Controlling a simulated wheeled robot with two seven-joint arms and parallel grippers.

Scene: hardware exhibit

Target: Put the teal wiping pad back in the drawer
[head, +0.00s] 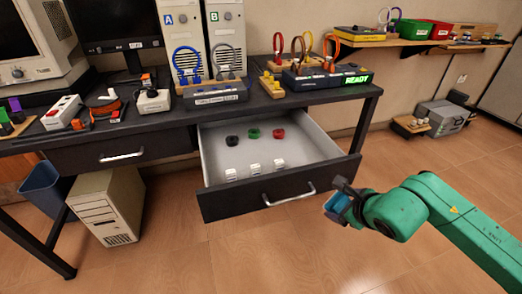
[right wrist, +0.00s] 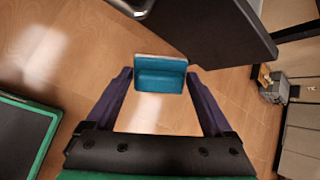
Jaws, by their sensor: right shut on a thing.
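The teal wiping pad (head: 335,204) is held by my right gripper (head: 344,196), in front of the drawer's right front corner and outside the drawer. In the right wrist view the pad (right wrist: 160,79) sits between the two fingertips of the right gripper (right wrist: 158,82), its teal side facing the camera and a pale edge beyond. The drawer (head: 262,197) is pulled open under the desk, with a dark front, a metal handle and a light inside. The dark drawer front also shows in the right wrist view (right wrist: 215,32). My left gripper is out of view.
In the drawer lie a black (head: 232,141), a green (head: 253,133) and a red ring-like item (head: 278,133) at the back, and several small white items (head: 254,170) towards the front. Bare light floor lies between them. The desk leg (head: 367,125) stands right of the drawer.

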